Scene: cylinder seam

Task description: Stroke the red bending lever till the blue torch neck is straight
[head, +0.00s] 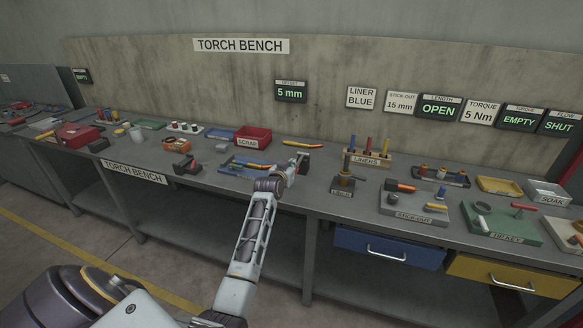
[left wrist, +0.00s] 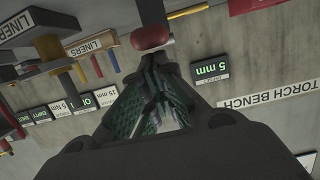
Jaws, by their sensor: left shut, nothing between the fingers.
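My left gripper (head: 297,166) is over the middle of the bench, where my arm hides what lies behind it. In the left wrist view its green-padded fingers (left wrist: 155,78) are closed together and empty. A red rounded knob (left wrist: 150,38), likely the end of the red bending lever, sits just beyond the fingertips on a dark shaft. I cannot tell whether the fingers touch it. In the head view the lever is not clear. A blue piece (head: 236,163) lies left of the gripper beside a yellow one; I cannot tell whether it is the blue torch neck or how bent it is.
A small dark stand (head: 342,184) is close on the right. The offset display (head: 290,92) reads 5 mm.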

